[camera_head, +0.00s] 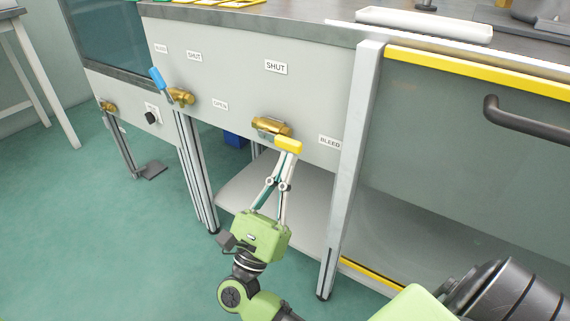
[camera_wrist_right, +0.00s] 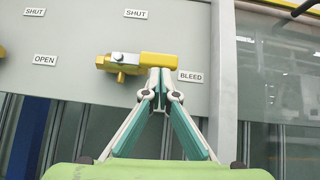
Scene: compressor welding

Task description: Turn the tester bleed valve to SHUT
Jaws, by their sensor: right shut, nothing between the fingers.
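The tester bleed valve has a brass body (camera_head: 268,126) on the grey panel and a yellow lever (camera_head: 288,144). In the right wrist view the lever (camera_wrist_right: 158,59) lies about level, its end toward the BLEED label (camera_wrist_right: 190,77). The SHUT label (camera_wrist_right: 136,14) is above the valve; it also shows in the head view (camera_head: 276,67). My right gripper (camera_head: 287,155) is shut and empty, its fingertips (camera_wrist_right: 160,75) just under the lever. I cannot tell whether they touch it. My left gripper is not in view.
A second brass valve (camera_head: 181,97) with a blue lever (camera_head: 158,78) is to the left, with SHUT and OPEN labels. A metal post (camera_head: 345,180) and a glass door with a dark handle (camera_head: 525,122) stand at right. A shelf (camera_head: 310,205) lies below the panel.

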